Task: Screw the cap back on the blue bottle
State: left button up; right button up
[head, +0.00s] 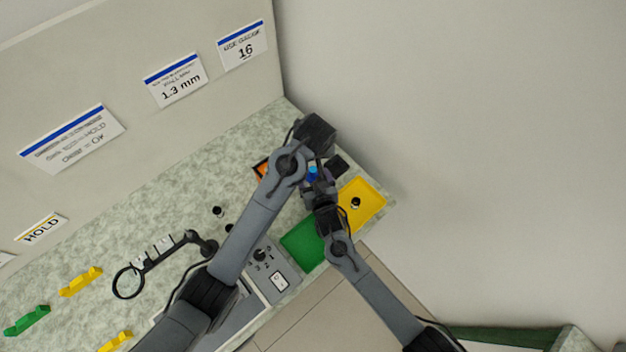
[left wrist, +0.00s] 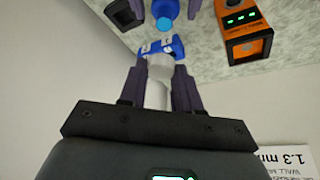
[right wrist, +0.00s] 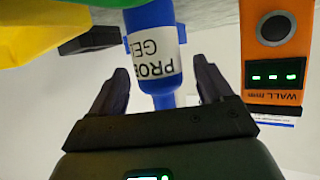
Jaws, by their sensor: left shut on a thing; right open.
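The blue bottle (right wrist: 153,55), with a white label reading "PROBE GEL", stands out in the right wrist view. In the left wrist view my left gripper (left wrist: 160,58) is shut on the blue bottle (left wrist: 158,49), seen as a blue and white piece at its fingertips. A lighter blue rounded part (left wrist: 165,24), which looks like the cap, shows just beyond; it also shows in the head view (head: 312,173). My right gripper (right wrist: 160,85) is open, its fingers on either side of the bottle's narrow end, apart from it. Whether cap and bottle touch is hidden.
An orange gauge (left wrist: 247,35) with a green display stands close beside the grippers. A yellow tray (head: 371,192) and green mat (head: 303,245) lie near the bench end. A ring-ended stand (head: 150,262) and a control box (head: 270,268) are to the left.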

jog(key=shift+w+a+f, duration=0.15)
jog(key=shift+w+f, duration=0.1)
jog(key=shift+w, duration=0.25)
jog(key=shift+c, duration=0.3)
grip_shut()
pick_arm(q)
send_over(313, 172)
jog(key=shift+f, duration=2.55)
